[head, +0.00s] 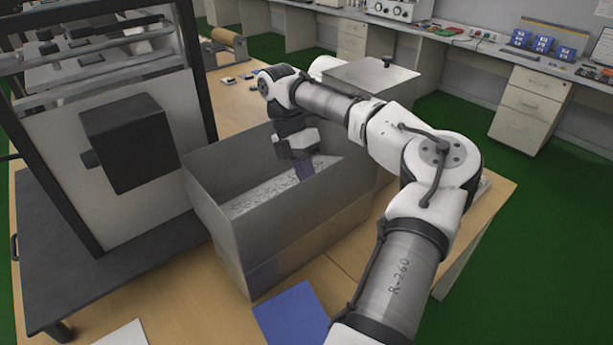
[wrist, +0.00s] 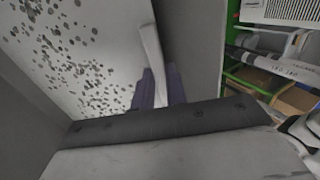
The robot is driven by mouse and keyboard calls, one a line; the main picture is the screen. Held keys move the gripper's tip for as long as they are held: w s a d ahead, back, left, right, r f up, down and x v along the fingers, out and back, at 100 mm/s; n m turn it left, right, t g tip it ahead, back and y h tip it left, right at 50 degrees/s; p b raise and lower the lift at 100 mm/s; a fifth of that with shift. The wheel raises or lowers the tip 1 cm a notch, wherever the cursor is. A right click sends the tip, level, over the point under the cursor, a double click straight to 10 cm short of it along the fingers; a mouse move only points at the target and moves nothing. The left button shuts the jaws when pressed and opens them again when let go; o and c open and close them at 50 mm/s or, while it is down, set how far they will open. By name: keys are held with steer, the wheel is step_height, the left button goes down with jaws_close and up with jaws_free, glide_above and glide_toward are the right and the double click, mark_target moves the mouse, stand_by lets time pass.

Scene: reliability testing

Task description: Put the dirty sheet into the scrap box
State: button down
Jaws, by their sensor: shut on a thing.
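The scrap box (head: 300,217) appears to be the open grey metal box in the middle of the table. A white sheet with dark speckles, the dirty sheet (head: 262,196), shows inside its walls. In the wrist view the speckled sheet (wrist: 75,60) fills the upper left, between grey box walls. My gripper (head: 304,172) reaches down inside the box opening. Its purple fingers (wrist: 158,88) are shut on a pale strip that looks like the sheet's edge. The sheet's lower part and the box floor are hidden.
A framed machine with a black block (head: 128,142) stands close at the left. A metal box with a knobbed lid (head: 365,76) is behind the open box. A blue sheet (head: 290,312) and white paper (head: 124,334) lie in front. Side benches line the back.

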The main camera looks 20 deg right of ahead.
steer(key=shift+f, duration=0.1)
steer(key=c, duration=1.7)
jaws_free()
steer(key=p+v, duration=0.2)
steer(key=v, duration=1)
